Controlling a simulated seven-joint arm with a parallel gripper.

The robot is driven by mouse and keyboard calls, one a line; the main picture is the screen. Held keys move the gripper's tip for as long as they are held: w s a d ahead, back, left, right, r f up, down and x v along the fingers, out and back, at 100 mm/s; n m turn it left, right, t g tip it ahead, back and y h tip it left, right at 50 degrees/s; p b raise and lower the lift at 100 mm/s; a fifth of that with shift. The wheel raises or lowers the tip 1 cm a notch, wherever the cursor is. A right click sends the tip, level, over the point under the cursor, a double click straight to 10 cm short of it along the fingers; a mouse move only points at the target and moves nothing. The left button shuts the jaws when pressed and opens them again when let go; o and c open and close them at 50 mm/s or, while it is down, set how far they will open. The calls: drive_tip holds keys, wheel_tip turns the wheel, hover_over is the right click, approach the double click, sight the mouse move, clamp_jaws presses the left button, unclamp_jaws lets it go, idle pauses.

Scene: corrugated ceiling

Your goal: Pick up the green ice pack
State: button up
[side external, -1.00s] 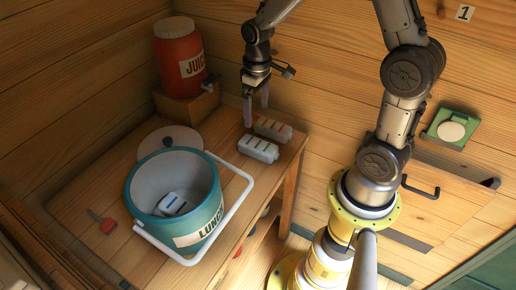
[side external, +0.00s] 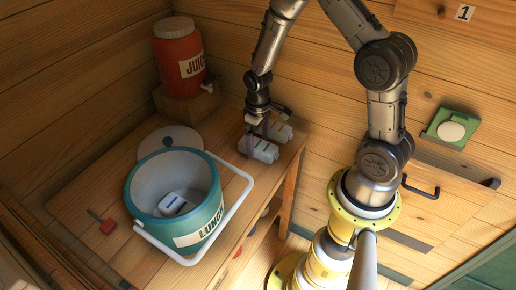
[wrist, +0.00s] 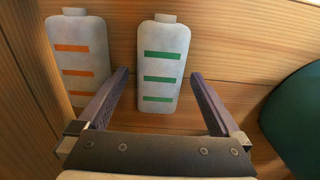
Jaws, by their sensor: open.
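The green ice pack (wrist: 163,65) is a white bottle-shaped pack with green stripes, lying on the wooden table. In the side view it is the nearer pack (side external: 262,151). My gripper (wrist: 158,76) is open, its fingers to either side of the pack's lower part in the wrist view. Nothing is held between them. In the side view my gripper (side external: 257,141) is low at the pack, partly covering it. I cannot tell whether the fingers touch the pack or how far down they reach.
An orange-striped pack (wrist: 78,55) lies close beside, left of the left finger in the wrist view. A red juice jug (side external: 179,58) stands on a block behind. A round lid (side external: 178,138) lies near the bucket.

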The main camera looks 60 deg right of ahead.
wheel_tip(320, 180, down, 2)
drive_tip(key=shift+f, duration=0.1)
clamp_jaws()
idle(0.5)
